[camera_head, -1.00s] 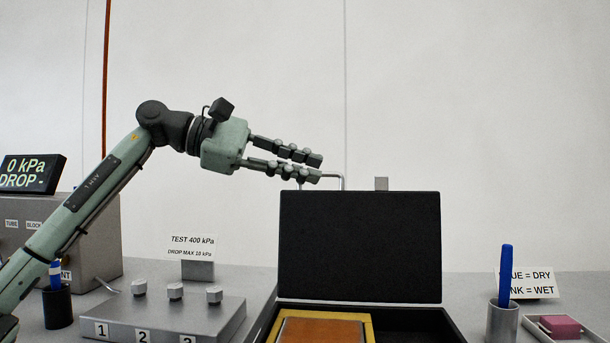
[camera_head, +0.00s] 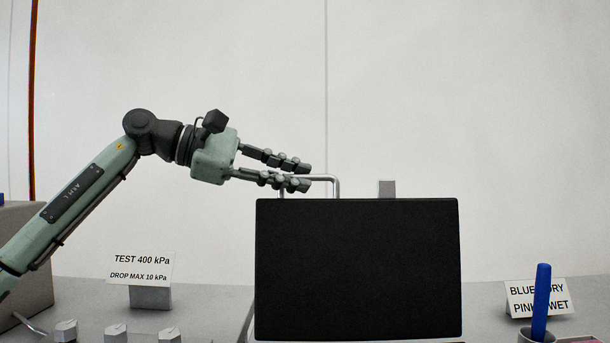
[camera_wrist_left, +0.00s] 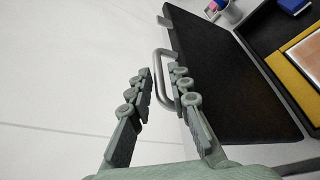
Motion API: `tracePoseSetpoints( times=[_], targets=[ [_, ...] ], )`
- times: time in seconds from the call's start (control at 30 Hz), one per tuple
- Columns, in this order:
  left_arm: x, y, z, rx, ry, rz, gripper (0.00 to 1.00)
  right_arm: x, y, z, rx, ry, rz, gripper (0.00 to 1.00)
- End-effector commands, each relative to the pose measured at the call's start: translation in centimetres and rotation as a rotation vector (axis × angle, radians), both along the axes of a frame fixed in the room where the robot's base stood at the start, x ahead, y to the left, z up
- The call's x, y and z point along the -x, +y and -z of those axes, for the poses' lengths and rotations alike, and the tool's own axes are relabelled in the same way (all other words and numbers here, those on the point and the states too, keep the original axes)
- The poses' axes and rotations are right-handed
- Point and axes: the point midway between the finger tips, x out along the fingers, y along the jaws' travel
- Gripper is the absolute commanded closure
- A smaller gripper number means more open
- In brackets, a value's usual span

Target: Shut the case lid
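The black case lid (camera_head: 357,270) stands raised, its dark inner face toward me. It also shows in the left wrist view (camera_wrist_left: 225,75), hinged above the open case (camera_wrist_left: 300,30). A grey bar handle (camera_head: 325,180) sticks up from the lid's top edge; in the left wrist view the handle (camera_wrist_left: 160,70) reaches between the fingers. My left gripper (camera_head: 307,176) is open at the lid's top left, its fingers apart around the handle. I cannot tell whether a finger touches it. My right gripper is not in view.
A sign reading TEST 400 kPa (camera_head: 141,268) and several knobs stand left of the case. A blue marker (camera_head: 541,300) stands in a cup at right, by a BLUE DRY sign (camera_head: 540,298). The wall behind is bare.

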Motion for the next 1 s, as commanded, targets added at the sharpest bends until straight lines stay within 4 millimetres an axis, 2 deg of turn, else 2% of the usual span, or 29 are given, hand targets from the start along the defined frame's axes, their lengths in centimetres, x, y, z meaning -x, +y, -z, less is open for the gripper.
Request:
tracePoseSetpoints(
  times=[0.2,0.5,0.67,1.0],
  targets=[
    [-0.6,-2.0,0.6,0.0,0.001,0.0,0.81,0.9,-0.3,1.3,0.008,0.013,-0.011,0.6],
    [-0.7,-2.2,0.7,0.0,0.0,-0.001,0.81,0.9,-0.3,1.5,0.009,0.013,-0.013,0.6],
    [-0.7,-2.2,0.7,0.0,0.0,-0.001,1.0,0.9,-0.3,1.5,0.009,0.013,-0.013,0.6],
    [-0.6,-2.2,0.6,-0.001,-0.002,-0.001,1.0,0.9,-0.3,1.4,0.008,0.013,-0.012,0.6]
  ],
)
